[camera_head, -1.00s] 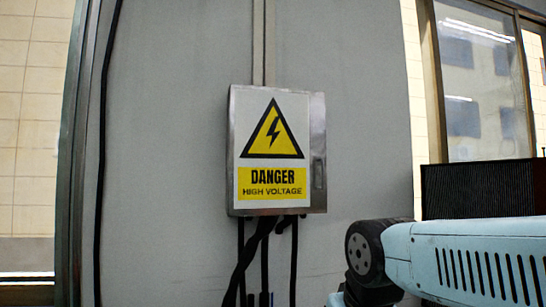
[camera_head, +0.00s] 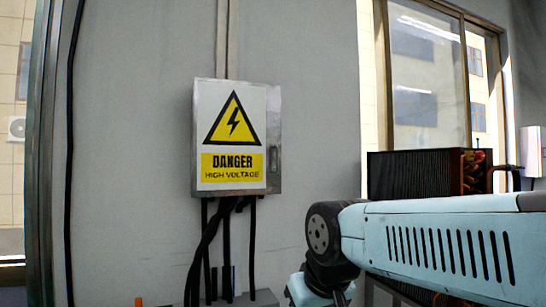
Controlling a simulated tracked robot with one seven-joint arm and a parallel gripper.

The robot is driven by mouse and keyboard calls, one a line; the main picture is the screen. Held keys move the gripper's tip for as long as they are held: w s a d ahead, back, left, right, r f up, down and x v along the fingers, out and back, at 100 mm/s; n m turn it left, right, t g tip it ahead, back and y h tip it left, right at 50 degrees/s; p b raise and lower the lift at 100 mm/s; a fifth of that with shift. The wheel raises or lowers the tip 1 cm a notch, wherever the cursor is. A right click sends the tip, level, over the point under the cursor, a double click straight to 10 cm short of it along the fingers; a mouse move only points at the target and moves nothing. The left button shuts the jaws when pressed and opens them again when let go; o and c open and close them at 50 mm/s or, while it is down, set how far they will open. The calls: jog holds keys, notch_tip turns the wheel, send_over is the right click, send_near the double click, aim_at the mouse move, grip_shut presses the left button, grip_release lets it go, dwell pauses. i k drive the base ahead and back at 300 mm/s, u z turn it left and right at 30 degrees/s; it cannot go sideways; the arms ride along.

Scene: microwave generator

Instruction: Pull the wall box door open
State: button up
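The wall box (camera_head: 236,137) is a grey metal cabinet on the grey wall, left of the picture's middle. Its door (camera_head: 205,137) looks shut and bears a white sign with a yellow triangle and the words "DANGER HIGH VOLTAGE". A small latch or handle (camera_head: 273,158) sits on the box's right side. My pale blue arm reaches in from the right, below and to the right of the box, apart from it. My gripper's fingertips are not in the picture; the arm runs down out of the bottom edge.
Black cables (camera_head: 208,245) hang from the box's underside. A conduit (camera_head: 222,40) runs up the wall above it. A dark finned unit (camera_head: 415,174) stands behind my arm at the right, before a window (camera_head: 425,75). The wall right of the box is clear.

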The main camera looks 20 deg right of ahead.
aim_at(237, 141)
jog(key=u, duration=0.35)
jog(key=i, duration=0.95)
jog(key=z, duration=0.4)
